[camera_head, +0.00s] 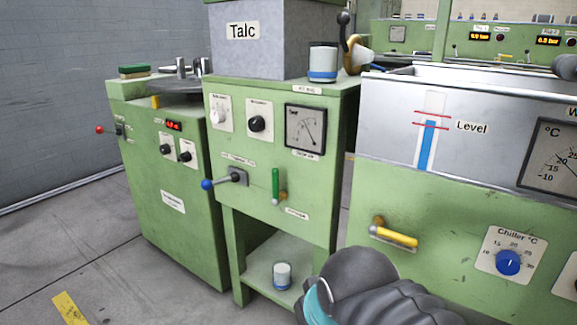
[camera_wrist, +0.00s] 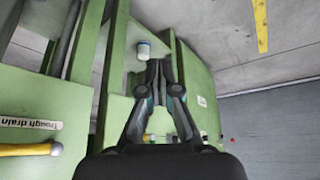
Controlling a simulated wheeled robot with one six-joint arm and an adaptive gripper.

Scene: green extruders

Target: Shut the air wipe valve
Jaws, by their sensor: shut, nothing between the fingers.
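A green upright lever (camera_head: 276,187) on a brass fitting sits on the front of the talc cabinet, with a small label I cannot read beside it. A blue-knobbed lever (camera_head: 222,180) points left from a grey plate on the same front. I cannot tell from the labels which is the air wipe valve. A yellow handle (camera_head: 394,236) lies near level on the trough front; in the wrist view this yellow handle (camera_wrist: 28,150) is beside a "Trough drain" label. My gripper (camera_wrist: 158,75) is shut and empty in the wrist view, apart from the handles; the head view shows only my arm.
The talc cabinet (camera_head: 235,222) has an open lower shelf with a white-and-blue jar (camera_head: 282,276). Another green cabinet (camera_head: 176,235) stands at left with a red-knobbed lever (camera_head: 102,130). The metal trough (camera_head: 385,105) stands at right. The floor at front left is clear.

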